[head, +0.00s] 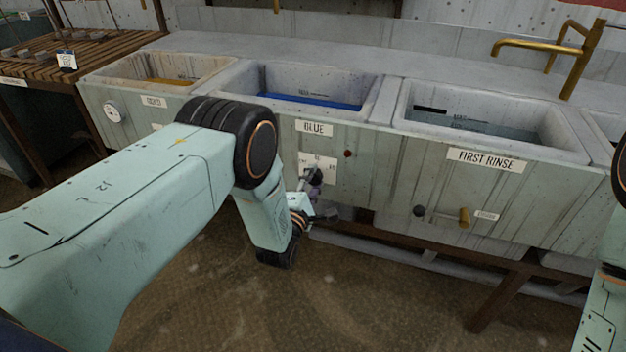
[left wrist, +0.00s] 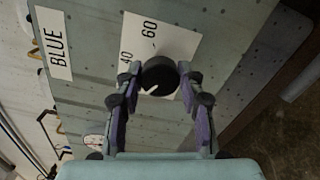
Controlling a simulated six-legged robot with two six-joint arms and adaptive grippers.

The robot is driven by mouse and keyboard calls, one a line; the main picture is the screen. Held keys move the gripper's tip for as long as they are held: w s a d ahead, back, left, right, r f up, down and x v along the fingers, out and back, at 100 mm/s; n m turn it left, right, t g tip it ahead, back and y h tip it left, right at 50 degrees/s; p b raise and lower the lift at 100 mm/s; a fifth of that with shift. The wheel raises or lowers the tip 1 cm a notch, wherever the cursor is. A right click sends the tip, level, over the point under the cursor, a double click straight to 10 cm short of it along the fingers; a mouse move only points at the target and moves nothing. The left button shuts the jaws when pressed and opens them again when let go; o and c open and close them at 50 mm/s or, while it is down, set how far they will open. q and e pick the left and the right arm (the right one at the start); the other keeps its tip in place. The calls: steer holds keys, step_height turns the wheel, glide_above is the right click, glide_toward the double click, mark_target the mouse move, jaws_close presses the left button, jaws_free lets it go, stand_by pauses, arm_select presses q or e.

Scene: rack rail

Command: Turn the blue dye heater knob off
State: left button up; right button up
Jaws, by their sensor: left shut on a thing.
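The blue dye heater knob (left wrist: 160,74) is a round black knob with a white pointer line, on a white scale plate (left wrist: 150,38) where 40 and 60 can be read. In the left wrist view its pointer is toward the lower left of the picture. My left gripper (left wrist: 157,78) has its two fingers on either side of the knob and is shut on it. In the head view the gripper (head: 313,182) is at the plate below the BLUE label (head: 314,128), partly hiding the plate and knob. My right gripper is out of view.
The blue vat (head: 310,98) is between a yellow-brown vat (head: 165,76) and the first rinse basin (head: 490,118). A red lamp (head: 347,154) is right of the plate. A brass tap (head: 464,217) protrudes below the first rinse label. Floor in front is clear.

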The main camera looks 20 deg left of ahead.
arm_select(q)
steer(key=shift+s+f, duration=0.1)
steer(key=shift+f, duration=0.05)
stand_by(0.4)
steer(key=o, duration=1.2)
steer(key=shift+c, duration=0.2)
steer(key=s, duration=1.2)
steer(key=shift+a, duration=0.15)
